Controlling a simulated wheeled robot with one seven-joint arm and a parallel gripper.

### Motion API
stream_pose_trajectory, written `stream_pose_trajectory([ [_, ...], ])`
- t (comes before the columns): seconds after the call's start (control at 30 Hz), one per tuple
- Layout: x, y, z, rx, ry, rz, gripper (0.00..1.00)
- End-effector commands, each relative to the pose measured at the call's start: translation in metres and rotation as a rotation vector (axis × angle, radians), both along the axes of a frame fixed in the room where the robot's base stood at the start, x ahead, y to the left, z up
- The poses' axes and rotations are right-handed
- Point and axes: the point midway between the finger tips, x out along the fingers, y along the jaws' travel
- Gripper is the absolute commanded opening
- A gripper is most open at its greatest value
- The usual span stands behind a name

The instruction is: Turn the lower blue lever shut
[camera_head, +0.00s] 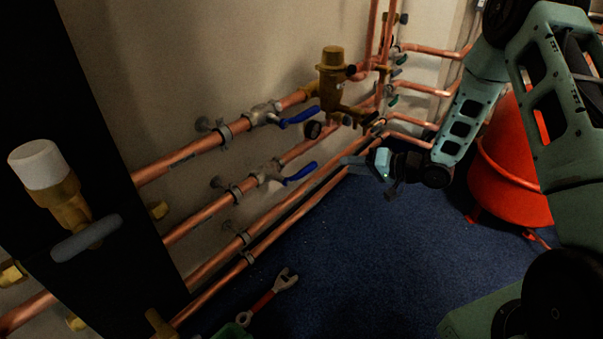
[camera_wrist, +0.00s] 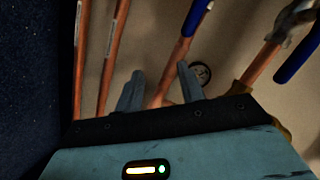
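The lower blue lever (camera_head: 300,173) sits on a valve (camera_head: 268,173) in the second copper pipe and points right and slightly up from it. In the wrist view the lower lever (camera_wrist: 196,16) is at the top edge, beyond my fingertips, partly cut off. The upper blue lever (camera_head: 298,117) is on the pipe above; it also shows at the right of the wrist view (camera_wrist: 298,52). My gripper (camera_head: 352,161) is to the right of the lower lever, apart from it. In the wrist view its two fingers (camera_wrist: 158,84) are spread and empty, with a copper pipe behind the gap.
A round gauge (camera_head: 313,129) and a brass valve body (camera_head: 332,82) are close by on the wall. Lower copper pipes (camera_head: 290,213) run near the floor. A wrench (camera_head: 270,296) lies on the blue carpet (camera_head: 370,260). A red vessel (camera_head: 505,165) stands right.

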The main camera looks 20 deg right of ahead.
Motion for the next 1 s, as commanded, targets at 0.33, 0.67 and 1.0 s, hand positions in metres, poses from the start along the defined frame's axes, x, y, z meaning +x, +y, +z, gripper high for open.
stream_pose_trajectory([
  [0.33, -0.057, -0.007, -0.032, 0.644, 0.053, 0.171, 0.39],
  [0.67, -0.048, 0.016, -0.028, 0.697, 0.059, 0.196, 0.39],
  [1.0, -0.009, 0.075, -0.017, 0.694, 0.057, 0.197, 0.39],
])
